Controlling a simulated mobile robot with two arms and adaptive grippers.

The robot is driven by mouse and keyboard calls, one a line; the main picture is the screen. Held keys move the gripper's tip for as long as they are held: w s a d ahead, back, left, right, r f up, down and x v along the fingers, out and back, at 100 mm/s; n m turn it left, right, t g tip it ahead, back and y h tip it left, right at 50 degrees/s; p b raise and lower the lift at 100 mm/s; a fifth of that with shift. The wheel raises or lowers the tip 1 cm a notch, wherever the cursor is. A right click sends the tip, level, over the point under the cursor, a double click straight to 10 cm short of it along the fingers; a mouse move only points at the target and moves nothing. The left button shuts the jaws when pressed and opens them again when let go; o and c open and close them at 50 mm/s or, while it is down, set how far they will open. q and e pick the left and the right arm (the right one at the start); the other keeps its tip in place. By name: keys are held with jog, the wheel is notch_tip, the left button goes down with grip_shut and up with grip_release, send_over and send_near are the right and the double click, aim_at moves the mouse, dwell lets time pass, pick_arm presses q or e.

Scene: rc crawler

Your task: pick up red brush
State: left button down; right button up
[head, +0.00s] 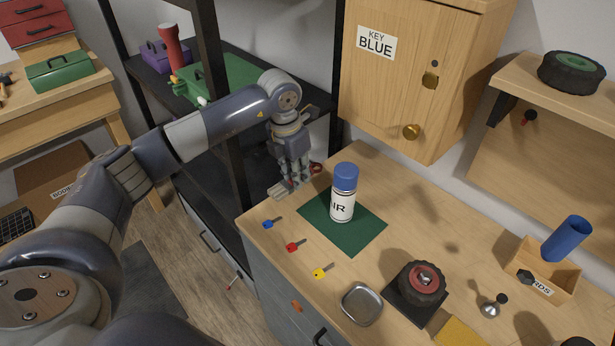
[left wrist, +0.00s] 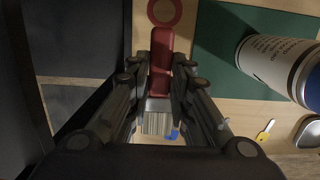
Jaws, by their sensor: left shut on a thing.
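In the head view my left gripper (head: 293,178) points down at the far left corner of the workbench (head: 375,170). I cannot tell whether the brush touches the bench. My right gripper is not in view.
A white can with a blue cap (head: 343,190) stands on a green mat (head: 368,235) close right of the gripper. A black shelf (head: 240,185) stands left; a wooden cabinet (head: 400,90) hangs behind.

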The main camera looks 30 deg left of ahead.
pick_arm(q)
jog(key=s+a+b, duration=0.1)
jog(key=s+a, duration=0.1)
jog(key=s, duration=0.1)
jog(key=s+a, duration=0.2)
jog(key=s, duration=0.1)
jog(key=s+a+r+b, duration=0.1)
jog(key=s+a, duration=0.1)
jog(key=s, duration=0.1)
jog(key=shift+a+b, duration=0.15)
jog(key=shift+b, duration=0.15)
jog(key=shift+s+a+r, duration=0.1)
jog(key=shift+s+a, duration=0.35)
jog(key=shift+s, duration=0.4)
